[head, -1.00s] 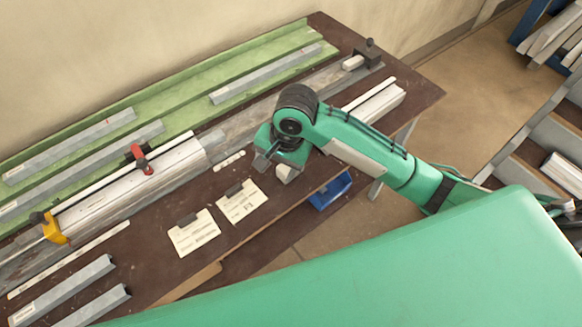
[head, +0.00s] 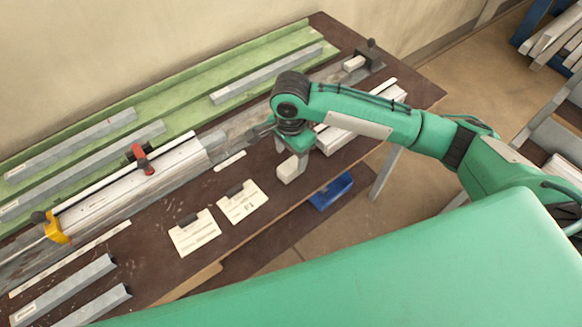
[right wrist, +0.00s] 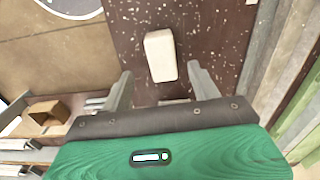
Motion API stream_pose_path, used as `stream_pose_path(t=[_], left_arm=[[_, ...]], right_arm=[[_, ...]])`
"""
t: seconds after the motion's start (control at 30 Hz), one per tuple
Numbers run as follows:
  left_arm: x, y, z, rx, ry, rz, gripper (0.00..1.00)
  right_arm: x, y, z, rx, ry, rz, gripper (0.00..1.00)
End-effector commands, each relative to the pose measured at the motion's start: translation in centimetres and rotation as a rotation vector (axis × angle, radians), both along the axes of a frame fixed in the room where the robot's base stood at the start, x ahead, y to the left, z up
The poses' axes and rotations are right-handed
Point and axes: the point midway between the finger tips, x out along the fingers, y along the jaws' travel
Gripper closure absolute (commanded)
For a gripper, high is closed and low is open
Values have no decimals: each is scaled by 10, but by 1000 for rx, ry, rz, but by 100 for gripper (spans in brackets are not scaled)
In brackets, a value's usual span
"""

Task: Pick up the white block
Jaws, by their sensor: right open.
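The white block (head: 288,169) lies on the dark brown bench top near its front edge, partly hidden by my right gripper in the head view. My right gripper (head: 280,149) is open, with one finger close beside the block in that view. In the right wrist view the block (right wrist: 160,56) lies ahead of the open right gripper (right wrist: 160,70), roughly centred between its two fingers, with nothing held. I cannot tell the exact height of the fingertips over the bench. My left gripper is not in view.
Two clipped cards (head: 194,233) (head: 242,202) lie left of the block. A blue bin (head: 331,192) sits below the bench edge. A long profile (head: 130,185) with a red-handled clamp (head: 140,160) lies behind. Another pale block (head: 354,63) sits at the back right.

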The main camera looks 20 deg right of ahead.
Motion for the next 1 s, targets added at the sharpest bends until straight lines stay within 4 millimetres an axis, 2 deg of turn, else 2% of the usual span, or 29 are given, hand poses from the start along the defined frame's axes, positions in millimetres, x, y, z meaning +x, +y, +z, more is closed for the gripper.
stream_pose_path(t=[0.23, 0.5, 0.8, 0.87, 1.0], left_arm=[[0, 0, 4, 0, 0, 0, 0], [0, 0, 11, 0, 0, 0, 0], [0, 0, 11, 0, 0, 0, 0], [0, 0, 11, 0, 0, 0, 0], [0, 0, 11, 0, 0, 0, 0]], right_arm=[[1, -1, -18, -2, 1, 1, 38], [3, -2, -56, -1, 0, 1, 38], [3, -2, -62, 1, -2, 2, 38], [3, -2, -62, 1, -2, 2, 48], [3, -2, -62, 0, -1, 2, 76]])
